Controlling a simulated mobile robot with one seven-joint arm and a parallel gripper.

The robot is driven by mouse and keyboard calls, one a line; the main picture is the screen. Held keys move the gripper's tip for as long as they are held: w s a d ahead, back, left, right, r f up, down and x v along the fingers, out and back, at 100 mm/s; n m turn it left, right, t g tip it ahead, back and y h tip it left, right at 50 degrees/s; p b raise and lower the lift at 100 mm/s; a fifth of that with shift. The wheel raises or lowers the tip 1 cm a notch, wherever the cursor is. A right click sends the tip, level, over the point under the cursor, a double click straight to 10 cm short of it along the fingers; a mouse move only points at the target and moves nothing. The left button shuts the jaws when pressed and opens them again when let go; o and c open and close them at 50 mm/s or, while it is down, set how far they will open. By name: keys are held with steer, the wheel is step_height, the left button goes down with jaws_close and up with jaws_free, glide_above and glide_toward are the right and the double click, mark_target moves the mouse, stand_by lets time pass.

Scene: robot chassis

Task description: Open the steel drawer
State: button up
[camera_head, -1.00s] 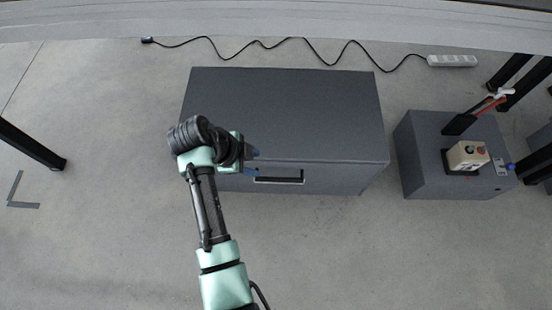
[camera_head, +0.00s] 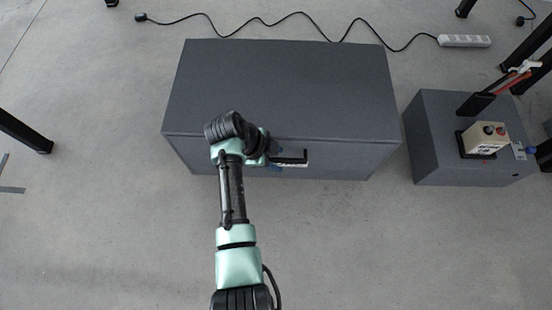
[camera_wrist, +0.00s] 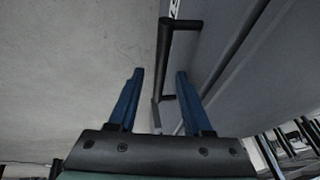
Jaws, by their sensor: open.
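The steel drawer is part of a dark grey box-shaped cabinet (camera_head: 285,85) on the floor, and its front looks closed. A black bar handle (camera_head: 291,160) sits on the front face, with a pale label strip by it. In the wrist view the handle (camera_wrist: 164,60) runs from the top down toward the space between my fingers. My gripper (camera_head: 274,158) is at the left end of the handle. In the wrist view my gripper (camera_wrist: 158,90) is open, its two blue fingers on either side of the handle's near end. I cannot tell whether they touch it.
A smaller grey box (camera_head: 425,140) stands to the right, carrying a beige control box (camera_head: 483,138) with buttons and a red-handled tool (camera_head: 510,82). A black cable runs behind the cabinet to a white power strip (camera_head: 464,41). The floor in front is clear.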

steer(key=shift+f, duration=0.1)
steer(key=shift+c, duration=0.3)
jaws_close()
stand_by(1.2)
